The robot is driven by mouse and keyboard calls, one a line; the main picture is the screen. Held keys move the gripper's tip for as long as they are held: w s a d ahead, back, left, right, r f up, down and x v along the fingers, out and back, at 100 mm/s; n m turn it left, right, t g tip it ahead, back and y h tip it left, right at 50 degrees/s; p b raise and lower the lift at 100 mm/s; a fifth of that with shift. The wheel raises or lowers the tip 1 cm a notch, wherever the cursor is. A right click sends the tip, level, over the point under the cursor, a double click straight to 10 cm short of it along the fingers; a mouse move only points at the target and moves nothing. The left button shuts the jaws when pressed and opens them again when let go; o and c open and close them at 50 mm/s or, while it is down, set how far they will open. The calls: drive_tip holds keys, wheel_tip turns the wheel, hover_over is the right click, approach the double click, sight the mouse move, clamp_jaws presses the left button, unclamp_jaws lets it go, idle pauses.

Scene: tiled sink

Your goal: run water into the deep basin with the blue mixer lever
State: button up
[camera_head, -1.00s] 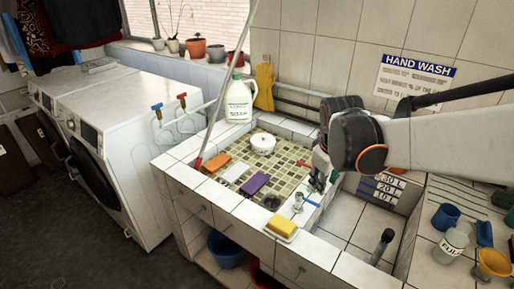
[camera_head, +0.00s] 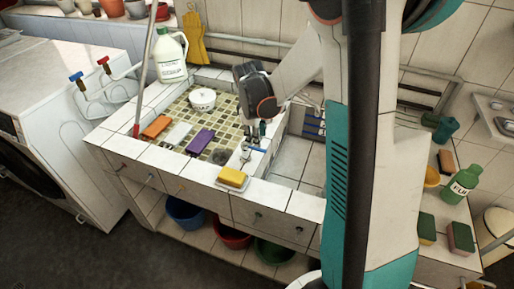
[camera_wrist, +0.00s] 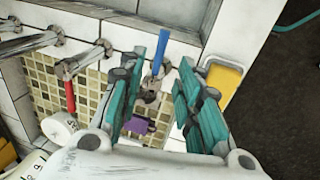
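The blue mixer lever (camera_head: 257,149) sits on a metal mixer (camera_head: 246,151) at the front of the wall between the basins. In the wrist view the blue lever (camera_wrist: 160,50) shows between the spread teal fingers of my gripper (camera_wrist: 162,62). My gripper is open, with nothing held. In the head view my gripper (camera_head: 262,128) hangs just behind the lever; I cannot tell whether they touch. The deep basin (camera_head: 292,155) is right of the mixer, partly hidden by my column. No water shows in its visible part.
A yellow sponge (camera_head: 233,176) lies on the front ledge. A red-handled tap (camera_wrist: 70,95) shows in the wrist view. Bottles and sponges stand at the right.

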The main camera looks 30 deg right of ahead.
sight(258, 150)
drive_tip(key=f, duration=0.2)
drive_tip(key=f+b, duration=0.1)
drive_tip(key=f, duration=0.1)
drive_tip(key=d+f, duration=0.1)
drive_tip(key=f, duration=0.1)
drive_tip(key=shift+w+f+b, duration=0.2)
drive_tip(key=shift+w+b, duration=0.1)
drive_tip(key=shift+w, duration=0.1)
clamp_jaws()
